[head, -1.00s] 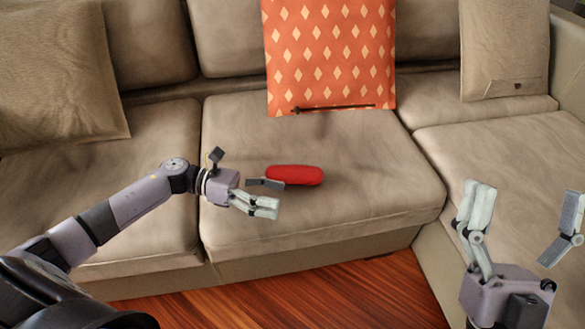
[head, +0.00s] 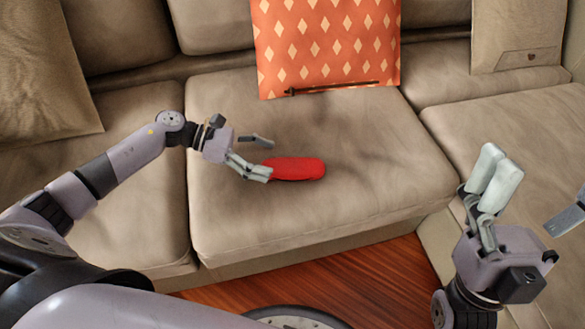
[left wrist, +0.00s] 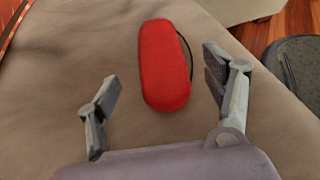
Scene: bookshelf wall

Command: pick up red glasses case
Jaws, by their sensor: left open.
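The red glasses case (head: 299,169) lies on the middle seat cushion of the sofa, long side roughly left to right in the head view. My left gripper (head: 262,157) is open at the left end of the case. In the left wrist view the red case (left wrist: 164,65) lies ahead, its near end between the open fingertips of my left gripper (left wrist: 160,88). Clear gaps show on both sides, and nothing is held. My right gripper (head: 535,205) is open and empty at the right, away from the case.
The beige sofa seat (head: 330,215) is otherwise clear around the case. An orange pillow with pale diamonds (head: 325,45) leans on the backrest behind it. Beige pillows stand at the left (head: 40,75) and right (head: 518,35). Wooden floor (head: 370,270) lies in front.

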